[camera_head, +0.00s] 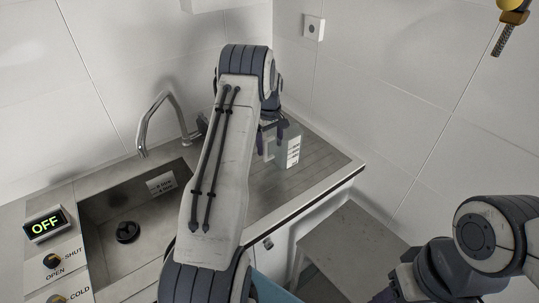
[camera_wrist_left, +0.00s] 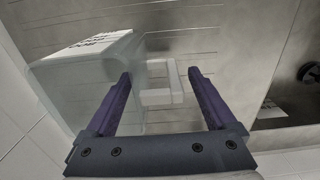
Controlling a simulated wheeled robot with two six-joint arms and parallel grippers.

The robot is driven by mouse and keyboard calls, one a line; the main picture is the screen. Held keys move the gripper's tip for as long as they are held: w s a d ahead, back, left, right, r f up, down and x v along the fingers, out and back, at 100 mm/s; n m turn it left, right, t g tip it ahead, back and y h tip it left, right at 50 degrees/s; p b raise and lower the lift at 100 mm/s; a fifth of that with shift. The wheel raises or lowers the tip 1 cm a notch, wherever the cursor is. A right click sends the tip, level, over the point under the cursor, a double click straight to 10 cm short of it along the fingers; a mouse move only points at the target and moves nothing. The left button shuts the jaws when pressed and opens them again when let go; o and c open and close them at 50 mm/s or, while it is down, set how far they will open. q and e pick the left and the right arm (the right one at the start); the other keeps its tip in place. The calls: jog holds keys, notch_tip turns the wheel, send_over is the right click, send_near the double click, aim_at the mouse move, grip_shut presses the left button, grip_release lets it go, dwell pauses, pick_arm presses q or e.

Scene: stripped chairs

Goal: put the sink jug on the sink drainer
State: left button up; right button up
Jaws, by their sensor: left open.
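The sink jug (camera_head: 288,150) is a translucent container with a white printed label. It stands upright on the grooved sink drainer (camera_head: 318,178), to the right of the basin. In the left wrist view the jug (camera_wrist_left: 65,85) fills the left side, with its pale handle (camera_wrist_left: 165,95) sticking out to the right. My left gripper (camera_wrist_left: 160,78) is open, with its purple fingers on either side of the handle and a gap showing between them. In the head view my left gripper (camera_head: 270,136) is at the jug, partly hidden by my arm. My right gripper is not in view.
The sink basin (camera_head: 130,215) with a dark drain and a curved tap (camera_head: 150,115) is on the left. An OFF display (camera_head: 45,225) is by the basin's left edge. Walls stand close behind and to the right. A lower grey surface (camera_head: 350,245) is at the front right.

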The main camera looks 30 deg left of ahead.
pick_arm(q)
notch_tip(320, 180, up, 8)
jog(key=shift+f+b, duration=0.1)
jog(key=shift+b, duration=0.85)
jog(key=s+d+r+m, duration=0.1)
jog(key=d+r+m, duration=0.15)
jog(key=d, duration=0.65)
jog(key=s+d+r+m, duration=0.1)
jog(key=d+r+m, duration=0.15)
jog(key=d, duration=0.55)
jog(key=s+d+r+m, duration=0.2)
jog(key=s+d+m, duration=0.4)
jog(key=s+d, duration=0.6)
jog(key=s+d+f+m, duration=0.1)
jog(key=s+d+m, duration=0.3)
jog(key=s, duration=0.6)
jog(key=s+d+f+m+h, duration=0.1)
jog(key=s+d+m, duration=0.2)
jog(key=s+m, duration=0.3)
jog(key=s, duration=0.4)
jog(key=shift+s+d+m, duration=0.3)
jog(key=shift+s+d, duration=0.1)
jog(key=shift+f, duration=0.1)
notch_tip(320, 180, down, 2)
jog(key=shift+f+b, duration=0.25)
jog(key=shift+b, duration=1)
